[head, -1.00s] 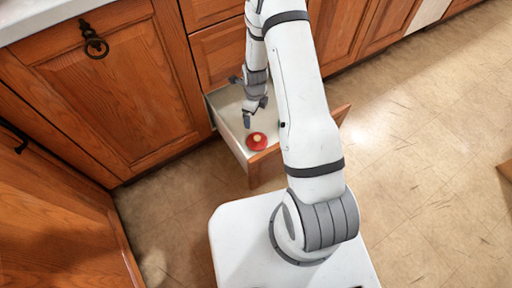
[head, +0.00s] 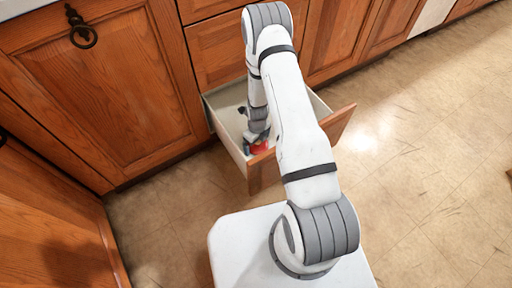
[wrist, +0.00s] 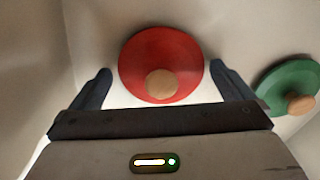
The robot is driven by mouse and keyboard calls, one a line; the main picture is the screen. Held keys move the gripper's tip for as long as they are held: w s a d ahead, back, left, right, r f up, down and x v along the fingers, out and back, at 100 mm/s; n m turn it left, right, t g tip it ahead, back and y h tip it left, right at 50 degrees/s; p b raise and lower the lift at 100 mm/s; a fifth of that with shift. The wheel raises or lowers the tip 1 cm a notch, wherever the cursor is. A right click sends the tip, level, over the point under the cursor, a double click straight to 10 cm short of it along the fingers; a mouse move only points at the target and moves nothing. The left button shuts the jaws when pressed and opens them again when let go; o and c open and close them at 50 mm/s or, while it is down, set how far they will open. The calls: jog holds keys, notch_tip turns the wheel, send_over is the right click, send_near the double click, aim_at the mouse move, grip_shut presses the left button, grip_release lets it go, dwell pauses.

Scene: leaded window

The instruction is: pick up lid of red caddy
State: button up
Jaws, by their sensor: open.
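The red caddy's lid (wrist: 150,58) is a round red disc with a light wooden knob (wrist: 161,84). It lies inside the open drawer; in the head view only part of its red (head: 261,147) shows beside my gripper. My gripper (wrist: 160,68) is open, with one finger to the left and one to the right of the red lid in the wrist view. It holds nothing, and I cannot tell whether the fingers touch the lid. In the head view, my gripper (head: 254,138) is down in the drawer, partly hidden by my arm.
A green lid (wrist: 285,82) with a wooden knob lies right of the red one, close to my right finger. The drawer's (head: 264,173) pale walls surround my gripper. Wooden cabinets (head: 110,95) stand behind and left; the floor (head: 430,150) at right is clear.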

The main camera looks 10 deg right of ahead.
jog(key=shift+c, duration=0.6)
jog(key=c, duration=0.7)
